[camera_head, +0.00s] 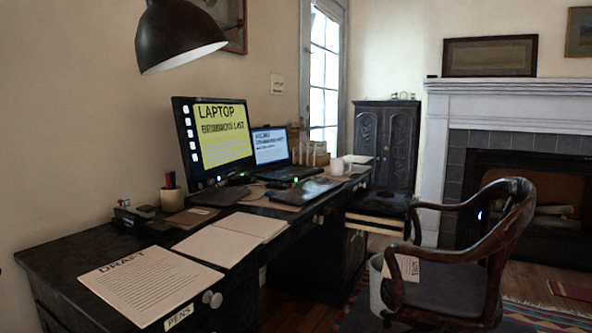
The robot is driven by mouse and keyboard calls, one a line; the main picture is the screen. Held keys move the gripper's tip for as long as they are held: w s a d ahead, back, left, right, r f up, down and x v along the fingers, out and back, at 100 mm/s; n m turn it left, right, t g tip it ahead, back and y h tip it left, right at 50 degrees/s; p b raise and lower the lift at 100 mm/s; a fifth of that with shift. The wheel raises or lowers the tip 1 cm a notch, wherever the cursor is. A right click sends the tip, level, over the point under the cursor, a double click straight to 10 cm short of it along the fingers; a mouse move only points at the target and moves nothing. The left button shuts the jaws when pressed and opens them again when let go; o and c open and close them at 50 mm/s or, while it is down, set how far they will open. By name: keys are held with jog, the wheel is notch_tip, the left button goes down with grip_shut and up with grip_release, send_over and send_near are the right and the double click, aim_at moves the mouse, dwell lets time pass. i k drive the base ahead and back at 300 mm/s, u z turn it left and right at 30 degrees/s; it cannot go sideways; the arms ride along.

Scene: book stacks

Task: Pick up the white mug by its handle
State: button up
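A small white mug (337,167) stands upright toward the far end of the dark desk (60,253), just right of the laptop. It is small in the view, and its handle seems to be on the right side, though I cannot make it out well. My gripper is not in the view, so I cannot see whether it is open or holds anything.
A monitor (222,140), a laptop (270,147), papers (150,284) and a pen cup (171,197) are on the desk. A wooden armchair (450,270) and a bin (380,287) stand right of the desk. A lamp (180,35) hangs above.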

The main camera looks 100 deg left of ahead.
aim_at(335, 165)
jog(key=u, duration=2.4)
jog(key=k, duration=1.15)
jog(key=z, duration=0.75)
jog(key=i, duration=2.6)
jog(key=u, duration=0.35)
jog(key=i, duration=1.9)
jog(key=u, duration=0.35)
jog(key=i, duration=1.8)
jog(key=u, duration=0.2)
